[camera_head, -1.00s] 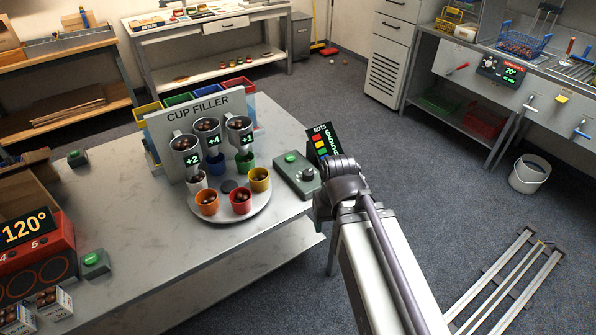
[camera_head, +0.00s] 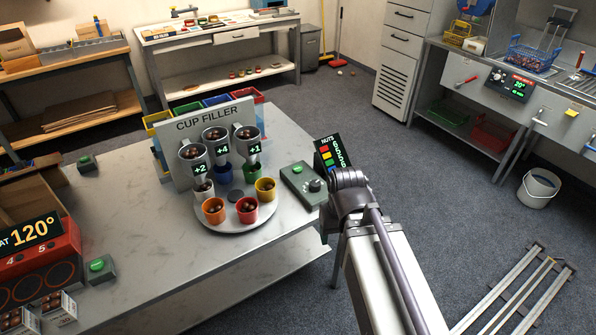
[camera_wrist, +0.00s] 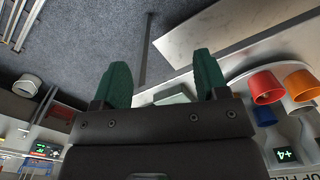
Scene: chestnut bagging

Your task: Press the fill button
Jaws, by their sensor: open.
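I can read no label on the button. The filler has three funnels marked +2, +4 and +1 above a round plate (camera_head: 240,222) with coloured cups. My gripper (camera_wrist: 162,65) shows two teal fingers spread apart and empty in the wrist view. Part of a grey-green box (camera_wrist: 178,96) shows between them; its button is hidden there. In the head view my arm hides the fingers, right of the control box.
A NUTS display (camera_head: 331,152) stands close behind my arm's end. Two more green-button boxes stand at the table's left (camera_head: 87,161) and beside the red 120° roaster (camera_head: 100,269).

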